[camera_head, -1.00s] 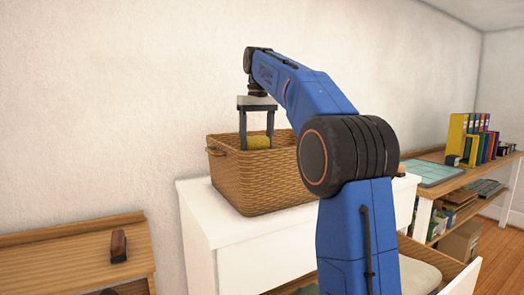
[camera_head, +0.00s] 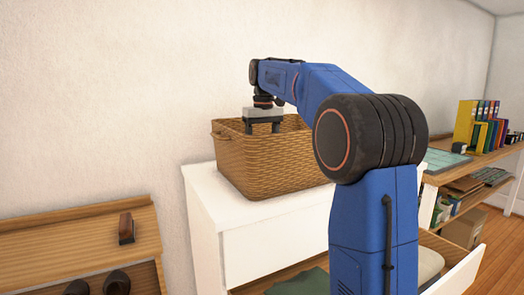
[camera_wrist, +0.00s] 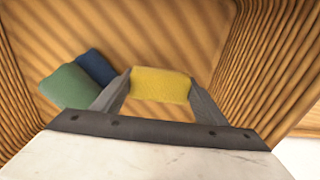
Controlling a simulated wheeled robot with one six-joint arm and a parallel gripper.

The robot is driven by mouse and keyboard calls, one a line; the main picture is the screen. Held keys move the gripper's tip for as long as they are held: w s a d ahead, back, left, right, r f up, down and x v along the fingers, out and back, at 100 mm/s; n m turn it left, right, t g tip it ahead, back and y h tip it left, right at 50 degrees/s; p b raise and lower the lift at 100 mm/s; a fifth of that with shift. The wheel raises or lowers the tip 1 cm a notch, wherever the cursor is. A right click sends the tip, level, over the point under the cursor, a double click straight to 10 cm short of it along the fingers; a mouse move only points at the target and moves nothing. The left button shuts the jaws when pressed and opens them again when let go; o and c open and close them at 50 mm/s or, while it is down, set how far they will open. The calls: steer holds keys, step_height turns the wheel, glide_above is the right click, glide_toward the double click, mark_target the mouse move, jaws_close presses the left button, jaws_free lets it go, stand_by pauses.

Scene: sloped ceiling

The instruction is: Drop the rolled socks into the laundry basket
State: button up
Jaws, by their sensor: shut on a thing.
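The wicker laundry basket (camera_head: 268,165) stands on a white dresser (camera_head: 240,212). My gripper (camera_head: 264,127) reaches down inside the basket, and its fingertips are hidden by the front wall in the head view. In the wrist view my gripper (camera_wrist: 160,88) is shut on the yellow rolled socks (camera_wrist: 161,85), held between the two fingers inside the basket walls. A green roll (camera_wrist: 70,87) and a dark blue roll (camera_wrist: 97,67) lie on the basket floor to the left of the fingers.
A wooden rack (camera_head: 85,245) with a brush (camera_head: 126,228) on it and dark shoes below stands at the left. An open drawer with green cloth (camera_head: 300,283) is under the dresser top. A desk with colourful binders (camera_head: 480,125) stands at the right.

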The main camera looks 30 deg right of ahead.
steer(key=shift+f, duration=0.6)
steer(key=o, duration=1.1)
steer(key=shift+c, duration=0.2)
step_height(320, 180, up, 13)
steer(key=shift+s+r, duration=0.15)
steer(key=shift+s, duration=0.2)
